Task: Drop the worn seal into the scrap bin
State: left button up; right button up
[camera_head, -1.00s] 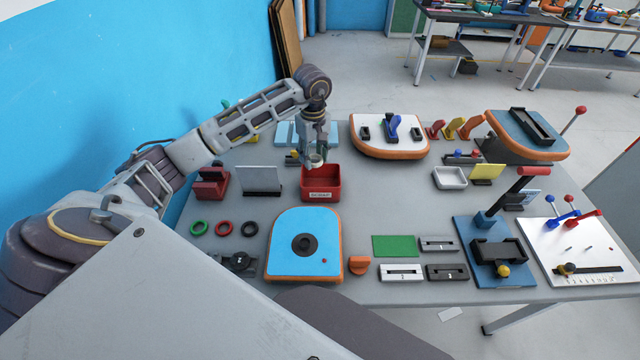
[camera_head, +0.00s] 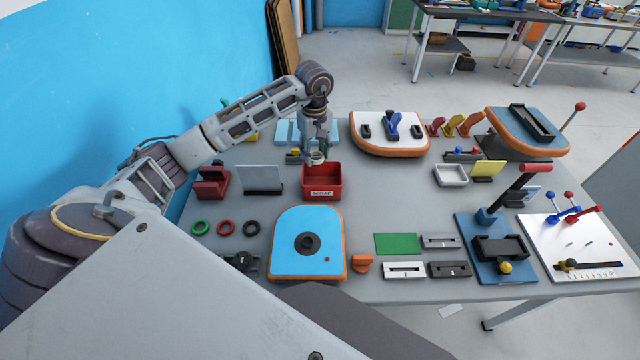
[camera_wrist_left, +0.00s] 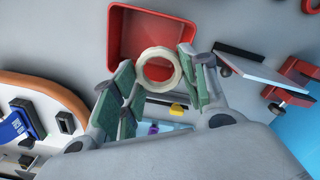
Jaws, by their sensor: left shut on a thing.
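The worn seal (camera_wrist_left: 140,67) is a pale, cream-coloured ring, held between the green pads of my left gripper (camera_wrist_left: 158,73) in the left wrist view. In the head view the left gripper (camera_head: 317,157) is over the back part of the red scrap bin (camera_head: 322,194), and the seal shows small and pale at its tips. The bin is an open red box with a white label on its front. It also shows in the left wrist view (camera_wrist_left: 117,35), behind the ring. The inside of the bin that I see looks empty. My right gripper is not in view.
A grey panel (camera_head: 260,179) and a red block (camera_head: 212,183) stand left of the bin. Green (camera_head: 200,228), red (camera_head: 225,228) and black (camera_head: 251,228) rings lie in front. A blue board (camera_head: 285,250) lies nearer me. Free table lies right of the bin.

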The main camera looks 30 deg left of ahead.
pick_arm(q)
notch_tip(320, 180, down, 5)
jog(key=b, duration=0.2)
jog(key=shift+b, duration=0.3)
jog(key=shift+f, duration=0.45)
jog(key=o, duration=0.8)
jog(key=shift+o, duration=0.2)
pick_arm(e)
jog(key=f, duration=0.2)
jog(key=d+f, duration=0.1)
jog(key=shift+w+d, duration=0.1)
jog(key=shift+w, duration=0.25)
pick_arm(q)
jog(key=shift+r, duration=0.1)
